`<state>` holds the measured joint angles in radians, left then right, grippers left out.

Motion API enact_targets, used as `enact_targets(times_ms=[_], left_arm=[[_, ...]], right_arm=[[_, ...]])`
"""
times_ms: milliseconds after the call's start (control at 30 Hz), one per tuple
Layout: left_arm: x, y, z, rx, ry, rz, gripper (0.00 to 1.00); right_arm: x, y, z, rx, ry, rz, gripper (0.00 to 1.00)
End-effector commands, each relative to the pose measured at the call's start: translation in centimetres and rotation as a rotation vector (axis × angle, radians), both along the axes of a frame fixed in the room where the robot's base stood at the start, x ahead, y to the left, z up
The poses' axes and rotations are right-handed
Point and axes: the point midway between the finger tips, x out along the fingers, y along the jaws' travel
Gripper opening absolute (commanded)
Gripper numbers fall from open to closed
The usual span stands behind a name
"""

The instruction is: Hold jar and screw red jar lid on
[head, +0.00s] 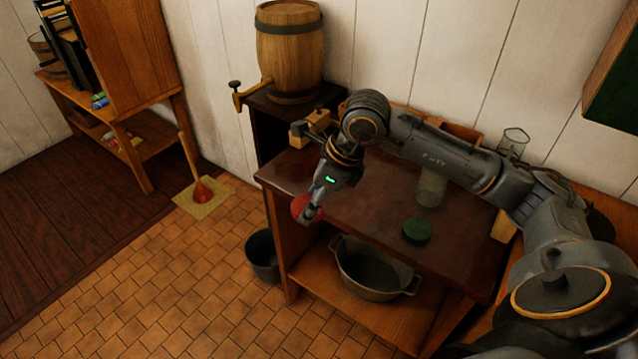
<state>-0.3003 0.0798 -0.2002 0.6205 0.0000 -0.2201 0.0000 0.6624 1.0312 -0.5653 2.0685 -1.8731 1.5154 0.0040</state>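The red jar lid (300,207) shows at the fingertips of my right gripper (312,208), over the front left edge of the table. The gripper points down and appears shut on the lid, covering part of it. A clear glass jar (431,188) stands upright on the table, right of the gripper and partly behind my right arm. A second glass vessel (514,140) stands farther back on the right. My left gripper is not in view.
A green lid (417,230) lies on the dark tabletop (370,215). A wooden barrel (290,50) stands back left. A metal pot (372,275) sits on the lower shelf, a dark bucket (262,256) on the floor. The tabletop between red lid and jar is clear.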

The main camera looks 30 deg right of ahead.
Motion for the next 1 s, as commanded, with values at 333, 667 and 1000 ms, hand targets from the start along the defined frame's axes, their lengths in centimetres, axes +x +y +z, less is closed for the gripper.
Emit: enact_targets(times_ms=[333,667,1000], left_arm=[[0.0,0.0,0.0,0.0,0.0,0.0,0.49],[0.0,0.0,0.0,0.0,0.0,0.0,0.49],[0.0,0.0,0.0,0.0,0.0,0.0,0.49]], right_arm=[[-3.7,3.9,-1.5,0.003,-0.001,0.917,0.48],[-7.9,6.2,-1.8,-0.003,0.001,1.912,0.48],[-10.0,6.6,-1.6,0.0,0.0,2.38,0.48]])
